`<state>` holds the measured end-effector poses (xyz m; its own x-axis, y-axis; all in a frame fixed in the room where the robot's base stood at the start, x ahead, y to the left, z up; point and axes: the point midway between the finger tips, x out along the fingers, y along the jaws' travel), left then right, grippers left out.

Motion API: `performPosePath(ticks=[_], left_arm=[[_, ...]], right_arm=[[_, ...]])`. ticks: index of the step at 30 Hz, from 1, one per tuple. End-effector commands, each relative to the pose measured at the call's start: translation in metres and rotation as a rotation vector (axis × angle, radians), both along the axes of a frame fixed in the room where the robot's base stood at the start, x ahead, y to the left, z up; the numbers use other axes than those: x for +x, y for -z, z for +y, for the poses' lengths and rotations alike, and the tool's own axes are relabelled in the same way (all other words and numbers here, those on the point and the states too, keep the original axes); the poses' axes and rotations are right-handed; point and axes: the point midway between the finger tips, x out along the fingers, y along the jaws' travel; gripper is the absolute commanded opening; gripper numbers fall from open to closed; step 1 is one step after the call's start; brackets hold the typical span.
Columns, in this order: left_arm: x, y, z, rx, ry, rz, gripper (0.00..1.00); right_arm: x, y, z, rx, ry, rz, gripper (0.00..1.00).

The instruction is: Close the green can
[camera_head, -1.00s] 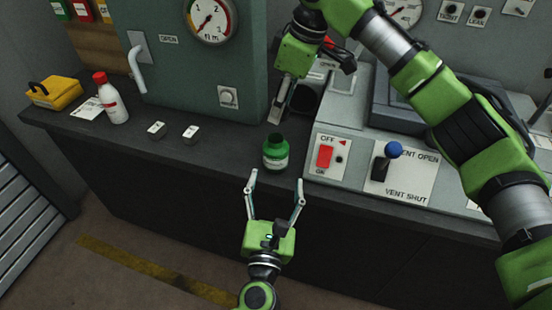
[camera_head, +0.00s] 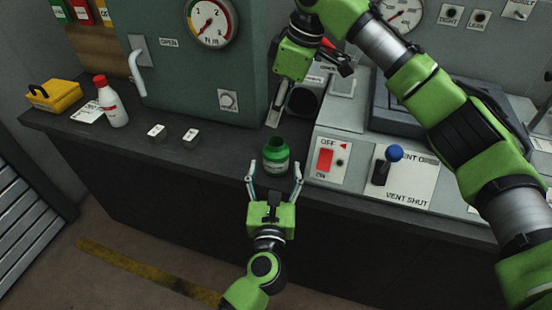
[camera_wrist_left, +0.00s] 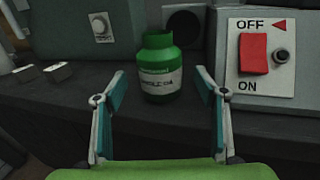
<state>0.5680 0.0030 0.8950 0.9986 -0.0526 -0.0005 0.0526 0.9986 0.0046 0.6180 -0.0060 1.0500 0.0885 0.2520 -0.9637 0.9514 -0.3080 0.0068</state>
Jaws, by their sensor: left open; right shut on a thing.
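The green can (camera_head: 276,156) stands upright near the counter's front edge, its dark mouth uncovered at the top. It has a white label, clear in the left wrist view (camera_wrist_left: 160,72). My left gripper (camera_head: 273,168) is open, with its fingertips on either side of the can at its near side. The left wrist view shows the can centred between the fingers (camera_wrist_left: 160,80), with a gap on each side. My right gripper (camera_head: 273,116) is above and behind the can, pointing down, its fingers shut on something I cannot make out. No lid can be identified.
A switch panel with a red switch (camera_head: 325,160) and a blue-knobbed lever (camera_head: 394,153) stand close right of the can. A white bottle with a red cap (camera_head: 112,105), a yellow box (camera_head: 54,95) and two small blocks (camera_head: 156,132) (camera_head: 190,136) are left. The counter between them is clear.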

Motion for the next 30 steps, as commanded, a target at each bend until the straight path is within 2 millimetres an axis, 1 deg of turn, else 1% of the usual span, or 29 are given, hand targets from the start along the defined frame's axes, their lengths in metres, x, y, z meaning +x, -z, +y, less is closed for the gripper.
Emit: performPosePath(ticks=[1, 3, 9, 15, 23, 26, 27, 29, 30], left_arm=[[0.011, -0.001, -0.001, 0.002, 0.000, -0.003, 0.65], [0.024, -0.001, -0.002, 0.002, 0.000, -0.003, 0.65], [0.050, 0.000, -0.003, 0.000, 0.001, -0.001, 0.65], [0.060, 0.000, -0.003, 0.000, 0.000, 0.000, 0.65], [0.060, 0.000, -0.003, -0.001, 0.000, 0.001, 0.65], [0.060, 0.000, -0.003, -0.001, 0.000, 0.001, 0.42], [0.060, 0.000, -0.003, 0.000, 0.000, 0.001, 0.31], [0.060, 0.000, -0.003, 0.000, 0.000, 0.001, 0.16], [0.060, 0.000, -0.003, 0.000, 0.000, 0.001, 0.05]], right_arm=[[0.000, 0.000, 0.000, 0.000, 0.000, 0.000, 0.28], [0.000, 0.000, 0.000, 0.000, 0.000, 0.000, 0.28], [0.000, 0.000, 0.000, 0.000, 0.000, 0.000, 0.28], [0.000, 0.000, 0.000, 0.000, 0.000, 0.000, 0.28], [0.000, 0.000, 0.000, 0.000, 0.000, 0.000, 0.28], [0.000, 0.000, 0.000, 0.000, 0.000, 0.000, 0.28], [0.000, 0.000, 0.000, 0.000, 0.000, 0.000, 0.28], [0.000, 0.000, 0.000, 0.000, 0.000, 0.000, 0.28], [0.000, 0.000, 0.000, 0.000, 0.000, 0.000, 0.28]])
